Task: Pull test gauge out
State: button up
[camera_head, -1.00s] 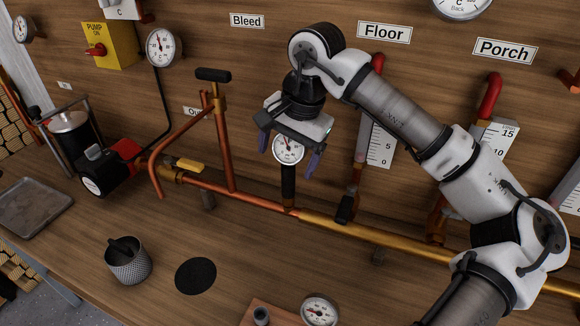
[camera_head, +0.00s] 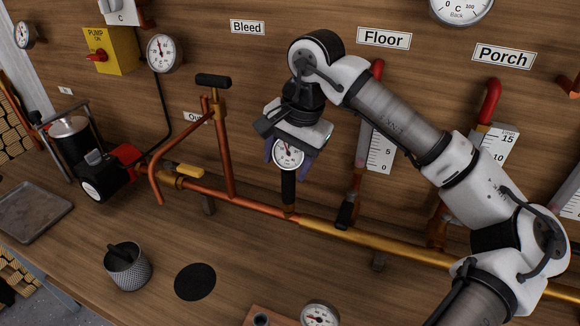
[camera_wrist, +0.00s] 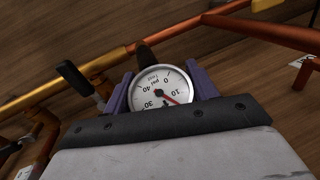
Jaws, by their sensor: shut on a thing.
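The test gauge (camera_head: 288,154) has a round white dial and a black stem standing upright on the copper pipe (camera_head: 258,207). My gripper (camera_head: 287,152) is above the pipe, its purple fingers shut on the gauge from both sides. In the wrist view the gauge dial (camera_wrist: 162,88) sits between the two purple fingers (camera_wrist: 160,92), with its needle and the word "Test" showing. The black stem runs from the dial down to the pipe. The stem's lower end still meets the pipe fitting.
A pipe stand with a black handle (camera_head: 213,80) rises just left of my gripper. The Floor flow meter (camera_head: 381,150) is close on the right. A black round mat (camera_head: 195,279) and a dark cup (camera_head: 128,268) are on the bench.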

aim_at(287, 146)
jog(key=shift+a+p+v, duration=0.2)
jog(key=shift+p+v, duration=0.3)
jog(key=shift+v, duration=0.5)
dwell(0.7)
jog(key=shift+w+r+p, duration=0.1)
jog(key=shift+r+p, duration=0.8)
jog(key=shift+r, duration=0.75)
jog(key=shift+a+p+v, duration=0.15)
jog(key=shift+p+v, duration=0.35)
jog(key=shift+v, duration=0.15)
jog(key=shift+a+p+v, duration=0.15)
jog(key=shift+p+v, duration=0.35)
jog(key=shift+v, duration=0.2)
jog(key=shift+w, duration=0.2)
jog(key=shift+s, duration=0.1)
